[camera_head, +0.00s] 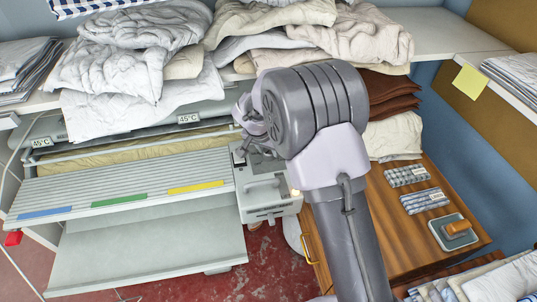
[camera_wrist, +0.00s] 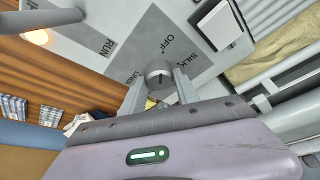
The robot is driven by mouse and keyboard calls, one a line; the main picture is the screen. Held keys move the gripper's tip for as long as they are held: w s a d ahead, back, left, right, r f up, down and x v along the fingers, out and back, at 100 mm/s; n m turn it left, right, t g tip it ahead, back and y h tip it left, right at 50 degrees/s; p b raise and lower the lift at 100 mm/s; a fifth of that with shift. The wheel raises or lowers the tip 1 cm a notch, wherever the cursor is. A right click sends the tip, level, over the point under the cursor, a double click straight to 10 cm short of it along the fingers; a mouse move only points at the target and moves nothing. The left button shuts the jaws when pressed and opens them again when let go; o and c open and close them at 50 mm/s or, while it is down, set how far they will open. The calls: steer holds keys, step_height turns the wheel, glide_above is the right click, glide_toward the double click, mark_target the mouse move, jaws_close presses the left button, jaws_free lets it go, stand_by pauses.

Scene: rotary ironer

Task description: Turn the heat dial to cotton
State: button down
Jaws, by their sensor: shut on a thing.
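The heat dial (camera_wrist: 158,71) is a round grey knob on a grey label plate (camera_wrist: 180,42) in the wrist view. OFF, SILK and LINEN can be read around it. I cannot see the word COTTON; part of the plate is behind my gripper. In the head view my wrist hides the dial, above the ironer's control box (camera_head: 269,197).
The rotary ironer (camera_head: 130,183) has a slatted feed board with blue, green and yellow strips. A RUN label (camera_wrist: 106,46) and a lit orange lamp (camera_wrist: 38,37) are near the dial. Laundry (camera_head: 130,65) is piled on the shelf above. A wooden cabinet (camera_head: 385,235) stands at right.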

steer(key=shift+f+m+h+b, duration=0.2)
steer(key=shift+m+h+b, duration=0.1)
steer(key=shift+m+b, duration=0.45)
steer(key=shift+r, duration=0.2)
steer(key=c, duration=0.9)
jaws_free()
steer(key=shift+r, duration=0.1)
steer(key=p+v, duration=0.5)
steer(key=v, duration=1.2)
steer(key=shift+w+a+r, duration=0.1)
steer(key=shift+w+r, duration=0.05)
